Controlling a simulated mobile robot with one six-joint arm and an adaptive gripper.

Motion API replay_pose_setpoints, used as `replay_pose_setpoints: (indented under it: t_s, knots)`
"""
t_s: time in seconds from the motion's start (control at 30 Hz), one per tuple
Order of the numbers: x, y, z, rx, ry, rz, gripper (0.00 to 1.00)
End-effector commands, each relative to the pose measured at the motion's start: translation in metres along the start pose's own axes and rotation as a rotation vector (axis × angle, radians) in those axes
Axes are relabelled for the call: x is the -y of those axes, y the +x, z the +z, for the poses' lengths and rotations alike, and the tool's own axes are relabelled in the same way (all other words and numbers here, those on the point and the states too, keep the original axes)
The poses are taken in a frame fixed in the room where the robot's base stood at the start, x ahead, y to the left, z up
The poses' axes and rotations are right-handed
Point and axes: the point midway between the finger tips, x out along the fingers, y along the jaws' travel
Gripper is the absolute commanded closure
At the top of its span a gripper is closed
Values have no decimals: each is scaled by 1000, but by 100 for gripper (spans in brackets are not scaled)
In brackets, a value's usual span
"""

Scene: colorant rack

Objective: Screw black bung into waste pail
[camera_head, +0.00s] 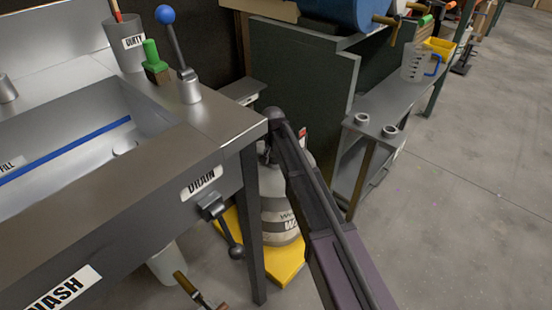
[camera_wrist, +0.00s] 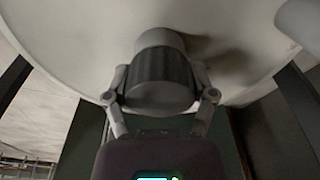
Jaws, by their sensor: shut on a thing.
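The waste pail (camera_head: 281,218) is a pale grey drum with a dark band and a partly hidden label, standing behind the sink bench leg. Its light round top fills much of the wrist view (camera_wrist: 80,50). The black bung (camera_wrist: 160,72) is a dark ribbed cap between my fingers. My gripper (camera_wrist: 161,98) is shut on the bung. A grey round neck (camera_wrist: 160,38) shows right behind the bung, and the two look in line. I cannot tell whether the threads are engaged. In the head view my arm covers the gripper and part of the pail.
A yellow tray (camera_head: 290,272) lies under the pail. The steel sink bench (camera_head: 225,140) with its drain lever (camera_head: 230,235) stands close on the left. A green panel (camera_head: 300,85) and low shelf (camera_head: 385,130) stand behind and right. Floor is clear at right.

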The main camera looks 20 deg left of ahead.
Motion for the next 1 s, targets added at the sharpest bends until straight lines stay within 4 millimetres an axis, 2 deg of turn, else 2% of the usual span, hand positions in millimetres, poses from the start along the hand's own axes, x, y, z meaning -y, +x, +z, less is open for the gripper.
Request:
replay_pose_setpoints:
  t_s: [0.7,1.0]
  knots:
    - [0,1,0,1,534,65,78]
    - [0,1,0,1,639,77,78]
